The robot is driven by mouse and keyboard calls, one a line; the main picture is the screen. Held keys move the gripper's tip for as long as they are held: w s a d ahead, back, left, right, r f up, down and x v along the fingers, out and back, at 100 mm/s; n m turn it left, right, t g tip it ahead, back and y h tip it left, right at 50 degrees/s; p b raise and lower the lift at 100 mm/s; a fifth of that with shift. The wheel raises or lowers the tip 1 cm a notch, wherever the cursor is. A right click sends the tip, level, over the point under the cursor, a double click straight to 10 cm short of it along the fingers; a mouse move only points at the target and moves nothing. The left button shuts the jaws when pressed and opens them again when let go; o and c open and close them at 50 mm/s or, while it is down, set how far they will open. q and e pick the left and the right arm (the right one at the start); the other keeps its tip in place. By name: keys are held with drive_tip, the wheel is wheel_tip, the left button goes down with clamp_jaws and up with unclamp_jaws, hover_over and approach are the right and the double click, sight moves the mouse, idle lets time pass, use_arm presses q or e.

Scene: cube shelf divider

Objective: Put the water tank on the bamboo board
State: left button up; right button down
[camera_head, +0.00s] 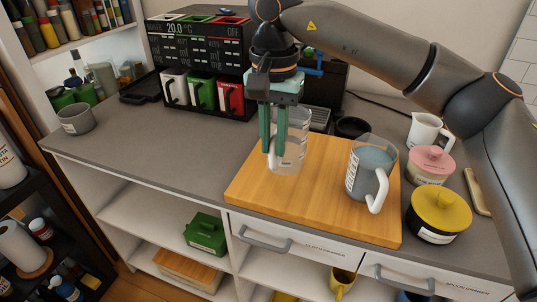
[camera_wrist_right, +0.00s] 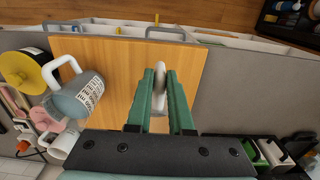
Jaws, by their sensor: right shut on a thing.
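The clear water tank (camera_head: 295,142) with a white handle is upright over the left back part of the bamboo board (camera_head: 310,200). My right gripper (camera_head: 272,146) points down and is shut on its handle; the white handle (camera_wrist_right: 160,62) shows between the green fingers in the wrist view (camera_wrist_right: 160,85). The fingers hide part of the tank, and I cannot tell whether its base touches the board. A grey-blue jug (camera_head: 371,165) with a label and white handle stands on the right part of the board. My left gripper is not in view.
A yellow-lidded jar (camera_head: 440,209), a pink-lidded jar (camera_head: 431,163) and a white pitcher (camera_head: 424,131) stand right of the board. A black rack (camera_head: 204,95) with coloured bins is behind left. A grey mug (camera_head: 76,119) is at far left. The counter's left part is clear.

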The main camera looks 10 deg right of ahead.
drive_tip(key=shift+w+a+f, duration=0.1)
drive_tip(key=shift+w+f, duration=0.15)
drive_tip(key=shift+f, duration=0.6)
drive_tip(key=shift+w+a+f, duration=0.1)
drive_tip(key=shift+w+f, duration=0.2)
drive_tip(key=shift+f, duration=0.55)
drive_tip(key=shift+w+a+f, duration=0.1)
drive_tip(key=shift+w+f, duration=0.15)
drive_tip(key=shift+f, duration=0.7)
drive_tip(key=c, duration=0.8)
unclamp_jaws()
wheel_tip(320, 180, up, 12)
drive_tip(key=shift+r+p, duration=0.1)
drive_tip(key=shift+p, duration=0.4)
